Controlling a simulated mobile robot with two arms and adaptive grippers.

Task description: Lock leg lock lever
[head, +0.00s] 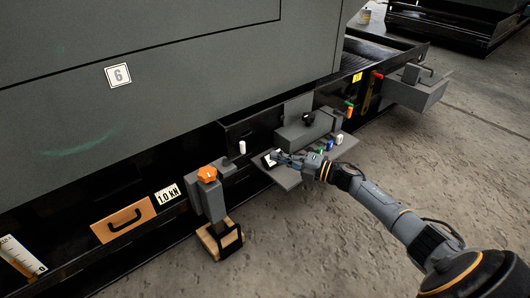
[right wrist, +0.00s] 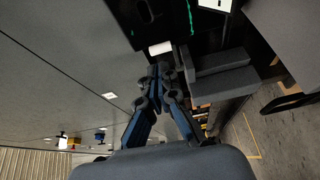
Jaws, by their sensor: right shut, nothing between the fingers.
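A grey leg unit (head: 210,200) with an orange star-shaped knob (head: 207,174) stands on a wooden block at the enclosure's lower edge. A short white handle (head: 242,147) sticks up on the black frame to the right of it. I cannot tell for sure which part is the leg lock lever. My right gripper (head: 276,157) is shut and empty, over the grey shelf, to the right of the white handle. In the right wrist view the closed fingertips (right wrist: 161,70) point toward a white cylinder (right wrist: 160,48), seemingly that handle, with a small gap. My left gripper is out of view.
The grey shelf (head: 288,179) carries a grey block (head: 303,131) and small coloured handles near my right wrist. A wooden block (head: 212,243) is under the leg. An orange plate (head: 122,220) with a black handle sits left. The concrete floor in front is clear.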

